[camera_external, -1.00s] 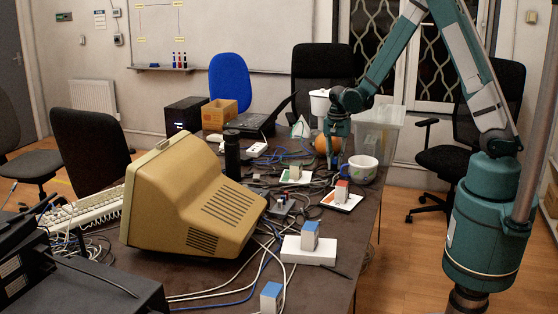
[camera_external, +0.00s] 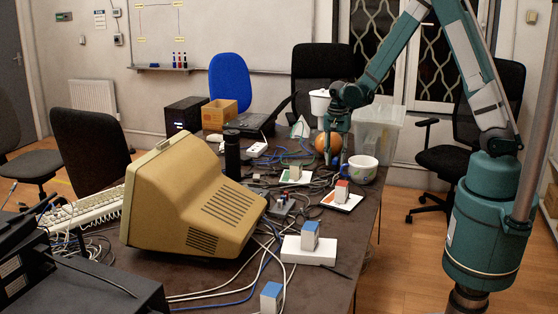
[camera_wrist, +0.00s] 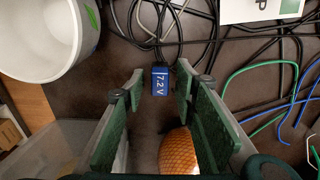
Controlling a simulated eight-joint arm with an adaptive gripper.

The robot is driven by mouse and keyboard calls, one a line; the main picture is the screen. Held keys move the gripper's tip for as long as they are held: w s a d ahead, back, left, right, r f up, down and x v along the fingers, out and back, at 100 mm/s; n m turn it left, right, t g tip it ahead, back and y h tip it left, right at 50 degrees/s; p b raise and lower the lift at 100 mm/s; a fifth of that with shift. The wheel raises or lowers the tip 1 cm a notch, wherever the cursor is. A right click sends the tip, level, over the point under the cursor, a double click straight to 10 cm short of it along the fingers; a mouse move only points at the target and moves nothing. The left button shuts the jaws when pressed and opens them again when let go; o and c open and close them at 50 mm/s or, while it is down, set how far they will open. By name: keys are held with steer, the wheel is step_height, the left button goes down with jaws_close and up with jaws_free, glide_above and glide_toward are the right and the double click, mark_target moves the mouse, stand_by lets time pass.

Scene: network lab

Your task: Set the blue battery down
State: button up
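The blue battery (camera_wrist: 160,81), marked "7.2 V", lies on the dark table top in the wrist view. My gripper (camera_wrist: 160,88) is open, with its two green-padded fingers on either side of the battery's line and a visible gap between each finger and the battery. The battery appears just beyond the fingertips, apart from both. In the external view my gripper (camera_external: 337,155) points down over the table's right side, near the white mug. The battery cannot be made out clearly in that view.
A clear plastic bin (camera_external: 378,128) is behind. Black cables (camera_wrist: 170,30) lie beyond the battery.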

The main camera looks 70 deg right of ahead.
mark_target(341, 159)
step_height(341, 159, up, 10)
steer(key=p, duration=0.1)
steer(key=shift+p, duration=0.3)
stand_by(0.3)
stand_by(0.4)
steer(key=s+a+r+n+t, duration=0.2)
steer(key=s+a+r+n, duration=0.2)
steer(key=a+r, duration=0.35)
steer(key=s+a+r+n+t, duration=0.1)
steer(key=s+a+r+n, duration=0.35)
steer(key=a+r, duration=0.35)
steer(key=s+a+r+n+t, duration=0.4)
steer(key=s+a+r+n, duration=0.2)
steer(key=s+a+n, duration=0.3)
steer(key=shift+s+a, duration=0.95)
steer(key=shift+s, duration=0.8)
steer(key=shift+n, duration=0.25)
